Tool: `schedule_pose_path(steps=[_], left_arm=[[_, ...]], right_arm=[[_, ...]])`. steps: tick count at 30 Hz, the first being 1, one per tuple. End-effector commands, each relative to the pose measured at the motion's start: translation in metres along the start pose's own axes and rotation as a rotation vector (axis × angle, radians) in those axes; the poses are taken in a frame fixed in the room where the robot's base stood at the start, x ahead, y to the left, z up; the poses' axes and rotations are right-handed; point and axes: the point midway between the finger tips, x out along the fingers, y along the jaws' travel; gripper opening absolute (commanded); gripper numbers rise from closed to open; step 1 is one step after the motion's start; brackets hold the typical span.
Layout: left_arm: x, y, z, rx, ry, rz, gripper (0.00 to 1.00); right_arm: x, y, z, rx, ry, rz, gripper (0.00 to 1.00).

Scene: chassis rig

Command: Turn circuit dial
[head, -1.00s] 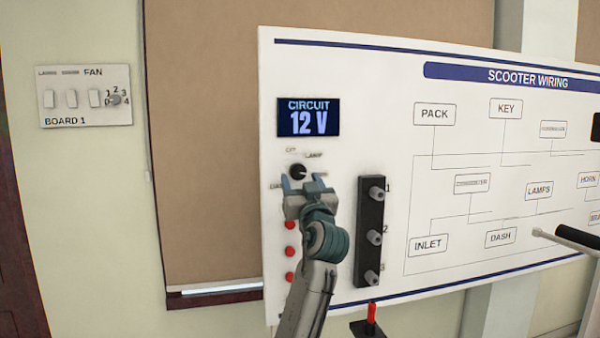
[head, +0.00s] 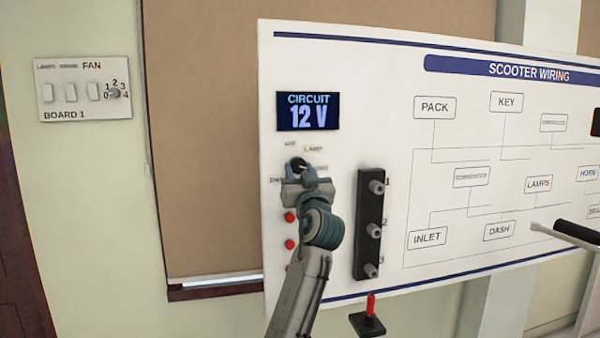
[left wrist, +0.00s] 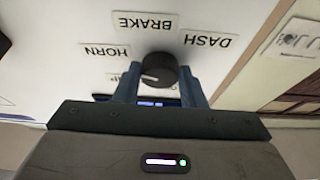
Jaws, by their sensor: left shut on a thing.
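The circuit dial (head: 298,163) is a small black round knob on the white board, under the display (head: 308,111) reading "CIRCUIT 12 V". My left gripper (head: 300,170) reaches up to it from below and is shut on it. In the left wrist view the dial (left wrist: 159,70) sits between the two blue fingers, with a pale pointer mark on its face. Upside-down labels HORN, BRAKE and DASH surround it there. In the head view the gripper hides the dial's lower part and some labels. My right gripper is not in view.
Red buttons (head: 289,216) lie just left of my left arm, partly hidden. A black strip with several grey knobs (head: 370,224) stands close on its right. A red-tipped black stand (head: 369,318) is below. A black-gripped handle (head: 577,234) is at right.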

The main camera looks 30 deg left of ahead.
Motion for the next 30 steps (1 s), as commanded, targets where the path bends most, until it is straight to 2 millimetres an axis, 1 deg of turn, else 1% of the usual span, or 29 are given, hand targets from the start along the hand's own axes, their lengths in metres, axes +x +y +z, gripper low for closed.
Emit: schedule_pose_path(steps=[8, 14, 20, 30], left_arm=[[0.001, -0.002, -0.002, 0.135, -0.002, 0.056, 0.14], [0.002, -0.004, -0.005, 0.3, -0.002, 0.124, 0.14], [0.003, -0.006, -0.007, 0.477, -0.003, 0.198, 0.14], [0.004, -0.009, -0.008, 0.743, -0.004, 0.31, 0.14]], right_arm=[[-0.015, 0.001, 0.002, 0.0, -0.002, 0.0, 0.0], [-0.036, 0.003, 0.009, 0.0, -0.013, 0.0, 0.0], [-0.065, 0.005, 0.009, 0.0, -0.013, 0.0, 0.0], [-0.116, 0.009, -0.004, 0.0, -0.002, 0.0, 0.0]])
